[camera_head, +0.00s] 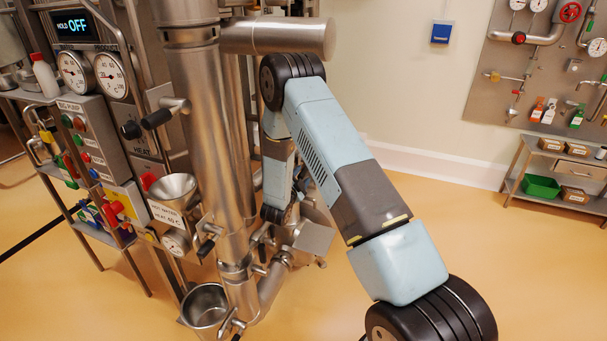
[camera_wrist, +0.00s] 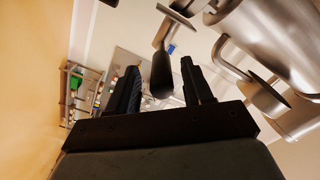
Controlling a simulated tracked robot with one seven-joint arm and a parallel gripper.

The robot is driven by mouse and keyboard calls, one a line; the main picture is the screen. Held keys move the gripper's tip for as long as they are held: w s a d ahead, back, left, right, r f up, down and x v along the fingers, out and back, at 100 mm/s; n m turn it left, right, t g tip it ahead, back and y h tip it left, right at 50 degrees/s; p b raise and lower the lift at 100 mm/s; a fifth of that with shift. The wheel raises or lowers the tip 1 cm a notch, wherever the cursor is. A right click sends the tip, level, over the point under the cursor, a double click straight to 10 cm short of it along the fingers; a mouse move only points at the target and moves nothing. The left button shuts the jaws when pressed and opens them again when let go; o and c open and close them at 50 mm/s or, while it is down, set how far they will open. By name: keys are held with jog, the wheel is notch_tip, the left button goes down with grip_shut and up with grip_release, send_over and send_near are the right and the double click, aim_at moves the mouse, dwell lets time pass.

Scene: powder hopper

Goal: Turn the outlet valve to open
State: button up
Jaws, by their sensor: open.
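In the wrist view a lever with a dark grip (camera_wrist: 162,75) hangs from steel pipework at the top. My gripper (camera_wrist: 159,67) is open, with one finger on each side of this grip in the picture. I see no clear contact, and how deep the grip sits between the fingers is hard to judge. In the head view my arm reaches over and down beside the steel column (camera_head: 215,150); the gripper end is small and crowded among pipes there. Black-handled levers show at the lower column (camera_head: 208,245). I cannot tell which lever is the outlet valve.
A steel funnel (camera_head: 174,187) and a steel pot (camera_head: 204,305) stand left of the column. The control panel (camera_head: 90,140) is further left, its display reading OFF. A shelf with a green bin (camera_head: 541,187) stands far right. Open floor lies between.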

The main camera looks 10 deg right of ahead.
jog(key=shift+x, duration=1.55)
jog(key=shift+c, duration=0.3)
grip_shut()
